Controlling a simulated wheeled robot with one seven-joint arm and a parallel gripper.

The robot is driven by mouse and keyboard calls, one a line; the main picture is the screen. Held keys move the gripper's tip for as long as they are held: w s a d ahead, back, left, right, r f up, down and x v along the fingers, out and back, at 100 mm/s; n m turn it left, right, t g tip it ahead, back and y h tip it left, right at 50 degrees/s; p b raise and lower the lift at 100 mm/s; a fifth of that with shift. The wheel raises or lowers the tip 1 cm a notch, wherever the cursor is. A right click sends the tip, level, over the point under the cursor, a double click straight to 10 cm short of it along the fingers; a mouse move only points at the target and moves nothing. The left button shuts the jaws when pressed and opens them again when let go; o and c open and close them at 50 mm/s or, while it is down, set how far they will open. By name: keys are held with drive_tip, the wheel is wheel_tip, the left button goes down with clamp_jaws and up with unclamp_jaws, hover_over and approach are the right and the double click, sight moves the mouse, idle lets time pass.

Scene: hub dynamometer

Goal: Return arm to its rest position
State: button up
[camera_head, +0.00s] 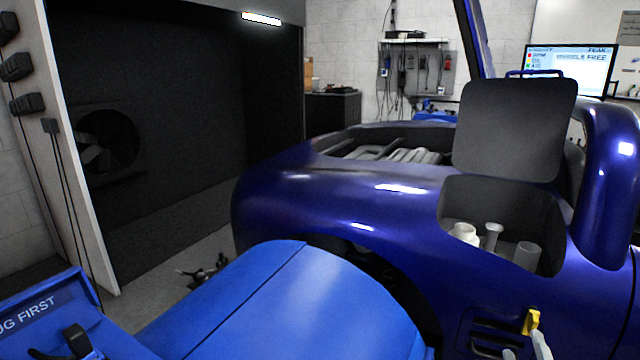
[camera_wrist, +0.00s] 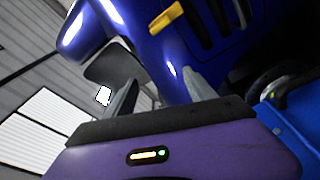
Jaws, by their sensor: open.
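My gripper (camera_wrist: 160,78) shows in the wrist view, its two grey fingers spread apart with nothing between them. Beyond the fingers is the glossy dark blue car body (camera_wrist: 145,50). A yellow latch-like piece (camera_wrist: 166,18) sits on the body beside dark slots, apart from the fingers. In the head view the same yellow piece (camera_head: 531,321) is at the lower right on the car (camera_head: 330,210). Pale tips at the bottom edge near it may be my fingers; most of my arm is out of frame there.
An open fender compartment (camera_head: 505,210) with a raised dark lid (camera_head: 515,130) holds several pale fittings. A blue rounded cover (camera_head: 290,305) and a blue labelled box (camera_head: 40,320) fill the lower left. A monitor (camera_head: 570,70) stands at the back right. Floor shows at left.

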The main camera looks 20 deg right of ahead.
drive_tip(key=s+a+m+t+y, duration=0.25)
drive_tip(key=s+a, duration=0.25)
drive_tip(key=a, duration=0.6)
drive_tip(key=s+a+m+t+y, duration=0.15)
drive_tip(key=s+a+y, duration=0.25)
drive_tip(key=a, duration=0.8)
drive_tip(key=s+a+r+g+y, duration=0.25)
drive_tip(key=s+a+y, duration=0.45)
drive_tip(key=s+a, duration=0.75)
wheel_tip(320, 180, up, 22)
drive_tip(key=s+d+p, duration=0.1)
drive_tip(key=d+p, duration=0.1)
drive_tip(key=p, duration=2.1)
drive_tip(key=shift+s+m+g+h, duration=0.2)
drive_tip(key=shift+m+g+h, duration=0.15)
drive_tip(key=shift+m+g, duration=0.1)
